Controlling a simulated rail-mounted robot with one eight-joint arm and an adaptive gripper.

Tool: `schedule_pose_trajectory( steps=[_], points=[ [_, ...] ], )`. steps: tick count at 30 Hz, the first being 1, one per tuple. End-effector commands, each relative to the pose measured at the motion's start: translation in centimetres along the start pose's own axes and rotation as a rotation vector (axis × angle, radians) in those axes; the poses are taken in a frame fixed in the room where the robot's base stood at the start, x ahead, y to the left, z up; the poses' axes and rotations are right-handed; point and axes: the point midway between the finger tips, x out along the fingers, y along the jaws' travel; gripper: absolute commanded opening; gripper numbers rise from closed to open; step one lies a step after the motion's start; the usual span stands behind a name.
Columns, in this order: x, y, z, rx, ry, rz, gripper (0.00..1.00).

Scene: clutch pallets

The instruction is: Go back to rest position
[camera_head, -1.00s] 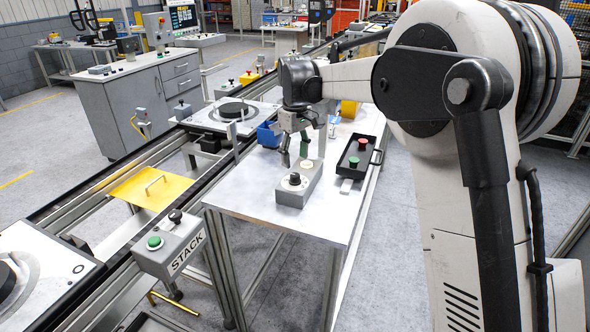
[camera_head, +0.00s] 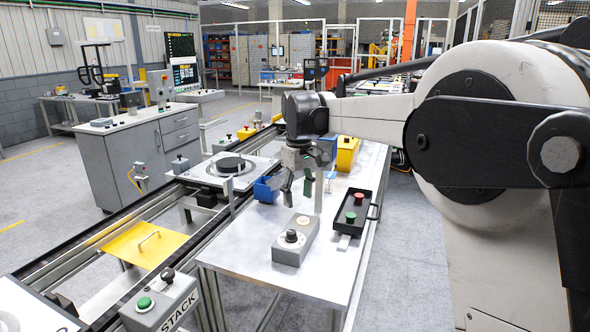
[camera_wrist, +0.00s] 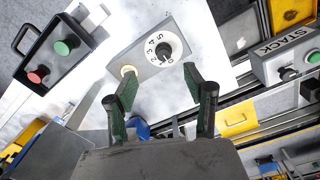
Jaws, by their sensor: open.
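My gripper (camera_head: 296,190) hangs above the metal worktable (camera_head: 262,232) in the head view, fingers pointing down. In the wrist view my gripper (camera_wrist: 160,95) shows its two green-padded fingers spread apart with nothing between them. Beyond the fingertips lies a grey box with a black rotary knob (camera_wrist: 164,50), a numbered dial and a pale button. The same grey box (camera_head: 290,250) stands on the table below and in front of my gripper in the head view. My gripper appears apart from it.
A black tray with a red and a green button (camera_head: 352,217) lies right of the grey box. A blue bin (camera_head: 266,190) and a yellow bin (camera_head: 347,155) stand on the table. The STACK control box (camera_head: 160,303) and conveyor rails are at left.

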Motion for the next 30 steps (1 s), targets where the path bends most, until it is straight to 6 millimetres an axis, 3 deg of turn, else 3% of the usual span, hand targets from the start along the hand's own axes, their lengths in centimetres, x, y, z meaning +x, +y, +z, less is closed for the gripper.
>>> schedule_pose_trajectory(
  steps=[6, 15, 23, 30],
  points=[
    [-3.0, -0.3, 5.8, 0.104, 0.067, 0.037, 0.48],
    [-5.3, -1.5, 13.8, 0.248, 0.164, 0.087, 0.48],
    [-5.7, -3.4, 20.9, 0.372, 0.251, 0.127, 0.48],
    [-4.7, -5.7, 27.1, 0.483, 0.333, 0.161, 0.48]
  ],
)
